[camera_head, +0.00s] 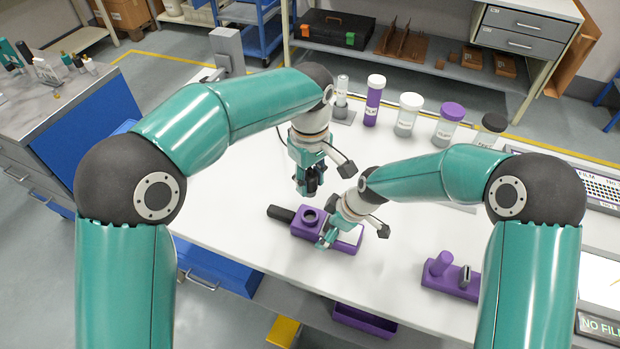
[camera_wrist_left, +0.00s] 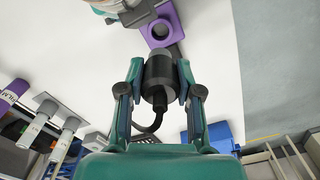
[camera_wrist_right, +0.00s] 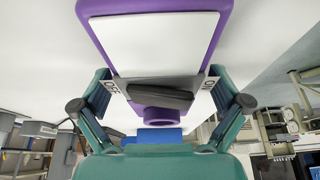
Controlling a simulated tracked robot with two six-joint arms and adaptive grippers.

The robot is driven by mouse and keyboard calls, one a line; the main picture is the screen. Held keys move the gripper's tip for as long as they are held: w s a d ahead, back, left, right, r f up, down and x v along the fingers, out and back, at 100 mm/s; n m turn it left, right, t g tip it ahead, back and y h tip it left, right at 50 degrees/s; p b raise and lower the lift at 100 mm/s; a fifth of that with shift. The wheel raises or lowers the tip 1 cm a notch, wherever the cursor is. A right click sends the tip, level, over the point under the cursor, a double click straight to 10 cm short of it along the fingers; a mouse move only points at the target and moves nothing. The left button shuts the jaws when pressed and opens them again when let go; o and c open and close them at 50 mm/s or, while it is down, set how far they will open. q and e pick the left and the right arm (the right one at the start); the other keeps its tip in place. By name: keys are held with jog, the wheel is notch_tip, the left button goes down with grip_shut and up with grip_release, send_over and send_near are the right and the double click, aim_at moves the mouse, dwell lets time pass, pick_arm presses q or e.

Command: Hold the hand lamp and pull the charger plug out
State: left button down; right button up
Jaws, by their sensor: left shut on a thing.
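The purple hand lamp (camera_head: 300,229) lies on the white bench, with a white panel, a black grip (camera_head: 281,213) and a ring socket (camera_wrist_left: 160,30). The right wrist view shows its body (camera_wrist_right: 228,12) and a dark switch lever (camera_wrist_right: 160,95) between OFF and ON labels. My right gripper (camera_wrist_right: 160,92) spans the lamp, its fingers against both sides. My left gripper (camera_wrist_left: 160,90) is shut on the black cylindrical charger plug (camera_wrist_left: 158,70), apart from the ring. In the head view, my left gripper (camera_head: 309,192) is just above and behind the lamp. A dark cable (camera_wrist_left: 152,128) curves below the plug.
Several capped bottles stand along the bench's back edge, including a purple one (camera_head: 373,100) and a white-capped one (camera_head: 409,115). A purple holder (camera_head: 450,277) stands at the right front. A purple tray (camera_head: 364,321) is below the front edge. The bench left of the lamp is clear.

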jog(key=v, duration=1.1)
jog(key=shift+d+r, duration=0.15)
jog(key=shift+r, duration=0.1)
jog(key=shift+s+r, duration=0.1)
jog(key=shift+s, duration=0.05)
